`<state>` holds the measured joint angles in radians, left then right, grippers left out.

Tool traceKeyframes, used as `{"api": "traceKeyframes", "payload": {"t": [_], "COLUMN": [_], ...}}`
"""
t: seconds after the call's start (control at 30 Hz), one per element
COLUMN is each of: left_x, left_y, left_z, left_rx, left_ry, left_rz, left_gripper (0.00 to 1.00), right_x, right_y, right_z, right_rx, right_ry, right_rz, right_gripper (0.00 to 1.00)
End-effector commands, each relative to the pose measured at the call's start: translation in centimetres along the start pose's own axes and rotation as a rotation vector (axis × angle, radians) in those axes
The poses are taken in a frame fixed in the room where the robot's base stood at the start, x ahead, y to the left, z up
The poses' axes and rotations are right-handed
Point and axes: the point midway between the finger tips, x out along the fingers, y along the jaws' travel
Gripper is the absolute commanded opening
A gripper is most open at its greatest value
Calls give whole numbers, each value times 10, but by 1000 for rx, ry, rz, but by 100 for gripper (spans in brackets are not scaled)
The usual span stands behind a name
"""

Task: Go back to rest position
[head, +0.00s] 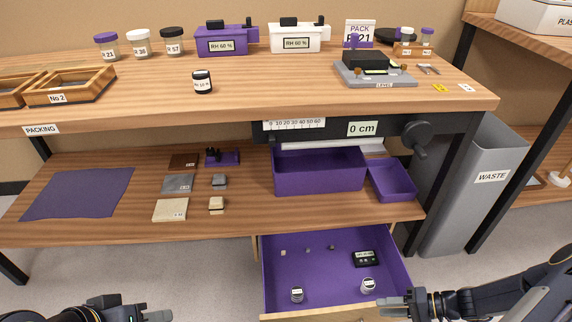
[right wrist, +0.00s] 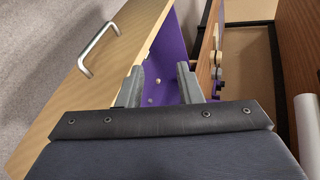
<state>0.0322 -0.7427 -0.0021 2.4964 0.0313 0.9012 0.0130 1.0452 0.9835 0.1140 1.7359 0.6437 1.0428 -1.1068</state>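My right gripper (head: 388,307) is over the front right part of the open purple drawer in the head view, pointing left. In the right wrist view its two fingers (right wrist: 160,82) stand apart with nothing between them. My left gripper (head: 152,308) is at the bottom left edge of the head view, over the floor. The open drawer (head: 284,245) holds a dark digital device (head: 366,258), two small round labelled containers (head: 297,294) and several tiny pieces.
The bench top (head: 270,95) carries jars, humidity boxes, wooden trays and a levelling stand. The lower shelf (head: 120,225) holds a purple mat, sample tiles and purple bins (head: 318,178). A grey waste bin (head: 470,200) stands at right. Floor at front left is clear.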

Motion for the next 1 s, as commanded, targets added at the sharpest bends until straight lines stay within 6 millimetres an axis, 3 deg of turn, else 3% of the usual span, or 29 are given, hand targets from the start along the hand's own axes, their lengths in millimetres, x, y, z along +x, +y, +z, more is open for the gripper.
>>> {"api": "traceKeyframes", "payload": {"t": [0.03, 0.2, 0.37, 0.5, 0.7, 1.0], "left_x": [0, 0, 0, 0, 0, 0], "left_y": [0, 0, 0, 0, 0, 0], "left_z": [0, 0, 0, 0, 0, 0], "left_rx": [0, 0, 0, 0, 0, 0], "left_ry": [0, 0, 0, 0, 0, 0], "left_rz": [0, 0, 0, 0, 0, 0], "left_gripper": [36, 36, 36, 36, 36, 36], "right_x": [-10, -32, -45, -54, -62, -67], "right_y": [-28, -110, -177, -224, -263, -278], "right_z": [-2, 9, 36, 70, 119, 162], "right_rx": [-36, -110, -187, -262, -358, -443], "right_ry": [-33, -98, -91, -32, 101, 266], "right_rz": [65, 264, 438, 562, 665, 684], "right_gripper": [32, 32, 32, 32, 32, 32]}}
